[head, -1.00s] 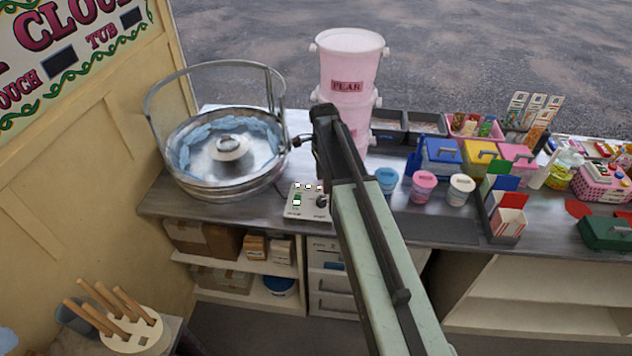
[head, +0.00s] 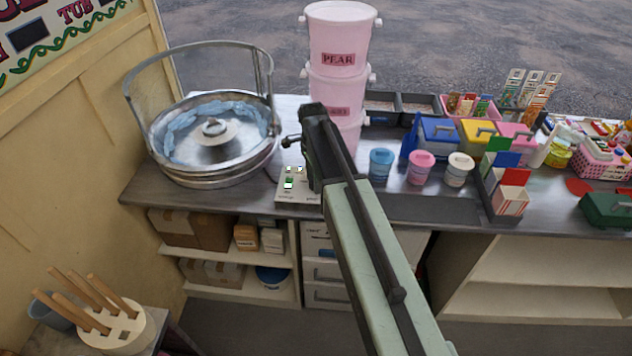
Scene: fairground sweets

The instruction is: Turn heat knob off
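The heat knob is not visible; the right part of the box is hidden behind my arm. My gripper (head: 289,141) juts out left from the end of my arm, above the back of the box in the picture. Its fingers are small and dark, and I cannot tell whether they are open or shut. I see nothing held in it.
The candyfloss machine's metal bowl (head: 208,182) with its raised hoop stands left of my gripper. Stacked pink tubs (head: 337,85) stand just behind my arm. Blue, pink and white small tubs (head: 420,168) stand to the right. The counter front (head: 240,203) is clear.

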